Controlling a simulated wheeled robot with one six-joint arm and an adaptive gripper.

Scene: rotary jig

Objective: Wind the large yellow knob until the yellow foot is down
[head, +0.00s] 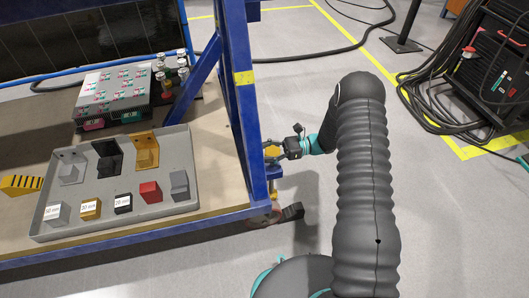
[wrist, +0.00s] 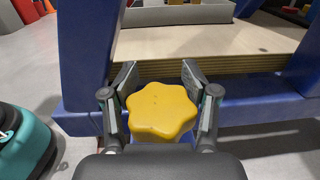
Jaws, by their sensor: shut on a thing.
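The large yellow knob (wrist: 162,110) is a lobed, star-shaped knob, seen from above in the wrist view. In the head view the knob (head: 271,153) sits beside the blue upright at the bench's right end. My gripper (wrist: 158,82) is shut on the knob, with one finger on its left side and one on its right. In the head view my gripper (head: 280,150) reaches it from the right. A small yellow part (head: 275,190) shows low beside the blue post, perhaps the foot's stem. The foot's lower end and its contact with the floor cannot be made out.
The blue bench frame (head: 230,100) stands close to the gripper. A grey tray (head: 120,222) of blocks and brackets lies on the bench. A dark caster (head: 291,212) is low by the post. Cables (head: 425,95) and a black cabinet (head: 495,60) are at right.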

